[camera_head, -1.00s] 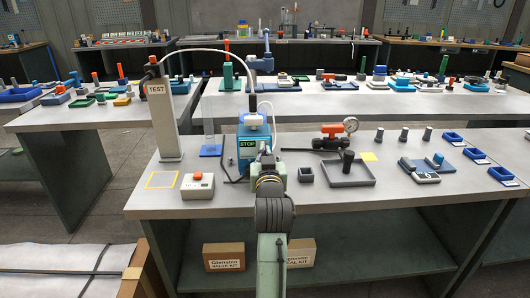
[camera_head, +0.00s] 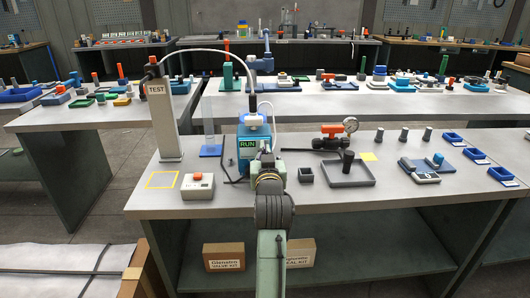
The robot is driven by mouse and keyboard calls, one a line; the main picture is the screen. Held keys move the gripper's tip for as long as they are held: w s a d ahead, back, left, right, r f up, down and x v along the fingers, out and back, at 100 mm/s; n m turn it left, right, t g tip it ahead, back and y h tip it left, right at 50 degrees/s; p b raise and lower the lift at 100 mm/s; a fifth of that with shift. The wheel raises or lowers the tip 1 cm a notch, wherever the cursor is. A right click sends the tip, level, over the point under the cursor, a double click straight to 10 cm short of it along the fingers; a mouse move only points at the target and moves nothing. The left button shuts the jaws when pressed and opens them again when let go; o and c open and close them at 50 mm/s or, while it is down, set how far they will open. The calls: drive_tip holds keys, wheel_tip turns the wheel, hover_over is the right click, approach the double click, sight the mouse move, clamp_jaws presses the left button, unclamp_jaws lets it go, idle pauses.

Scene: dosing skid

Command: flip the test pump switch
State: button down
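The blue pump unit (camera_head: 254,134) stands on the near bench, and the green label or display on its front reads RUN. My gripper (camera_head: 265,153) is at the pump's front right side, seen from behind along my arm. My arm hides its fingertips and the part of the pump in front of them, so I cannot tell whether it touches a switch. No switch lever shows clearly. A pale post marked TEST (camera_head: 166,115) stands to the left, joined to the pump by a curved hose (camera_head: 205,51).
A grey box with a red button (camera_head: 198,186) sits left of my arm, beside a yellow outlined square (camera_head: 162,180). A clear cylinder on a blue base (camera_head: 211,151) stands left of the pump. A grey tray (camera_head: 347,176) and a red-handled valve with gauge (camera_head: 338,129) lie right.

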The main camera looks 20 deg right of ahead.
drive_tip(key=v, duration=0.7)
drive_tip(key=shift+p, duration=0.35)
